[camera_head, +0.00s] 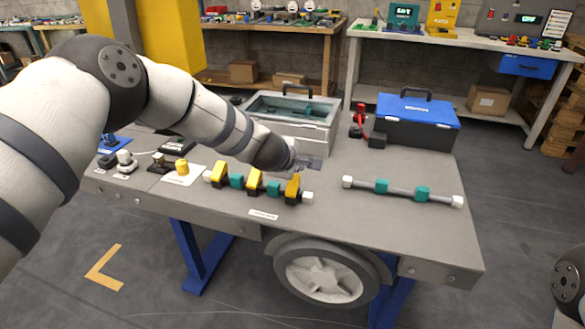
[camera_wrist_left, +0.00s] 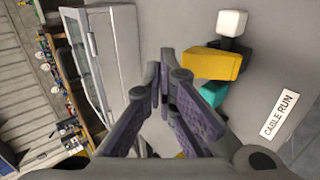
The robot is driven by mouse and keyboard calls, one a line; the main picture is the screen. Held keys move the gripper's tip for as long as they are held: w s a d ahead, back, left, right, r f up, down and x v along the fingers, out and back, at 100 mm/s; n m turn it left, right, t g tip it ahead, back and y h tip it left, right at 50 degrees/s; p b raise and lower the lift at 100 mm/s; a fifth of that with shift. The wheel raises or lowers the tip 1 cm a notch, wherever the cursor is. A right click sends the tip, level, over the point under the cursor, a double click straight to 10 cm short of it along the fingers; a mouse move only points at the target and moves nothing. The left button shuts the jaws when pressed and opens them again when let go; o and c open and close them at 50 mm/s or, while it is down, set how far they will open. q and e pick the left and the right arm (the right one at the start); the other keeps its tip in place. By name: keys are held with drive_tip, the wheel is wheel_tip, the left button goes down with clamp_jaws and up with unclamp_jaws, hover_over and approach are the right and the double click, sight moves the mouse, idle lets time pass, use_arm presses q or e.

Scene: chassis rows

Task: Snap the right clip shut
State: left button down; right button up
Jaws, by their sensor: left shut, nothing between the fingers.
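The right clip (camera_head: 293,186) has a yellow lid on a black base, at the right end of a row with the middle clip (camera_head: 254,182) and the left clip (camera_head: 219,172). Teal blocks stand between the clips, and a white end cap (camera_head: 307,198) is beside the right one. In the left wrist view the right clip's yellow lid (camera_wrist_left: 211,63) is right of the fingers; whether it is fully closed I cannot tell. My left gripper (camera_head: 310,162) is shut and empty, just behind and above the right clip. My right gripper is out of view.
A second rod (camera_head: 402,190) with teal blocks and white ends lies to the right. A "CABLE RUN" label (camera_wrist_left: 279,112) is on the bench. Small parts sit at the left.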

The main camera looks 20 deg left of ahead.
use_arm(q)
drive_tip(key=shift+f, duration=0.15)
wheel_tip(320, 180, up, 7)
drive_tip(key=s+p, duration=0.1)
drive_tip(key=p, duration=0.2)
wheel_tip(320, 180, up, 7)
hover_over(293, 185)
drive_tip(key=s, duration=0.3)
drive_tip(key=shift+w+a+f, duration=0.1)
drive_tip(key=shift+w+f, duration=0.05)
drive_tip(key=shift+w, duration=0.05)
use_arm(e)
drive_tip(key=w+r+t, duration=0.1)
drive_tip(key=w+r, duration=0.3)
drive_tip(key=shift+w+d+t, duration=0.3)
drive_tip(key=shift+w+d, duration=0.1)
use_arm(q)
drive_tip(key=shift+f, duration=0.1)
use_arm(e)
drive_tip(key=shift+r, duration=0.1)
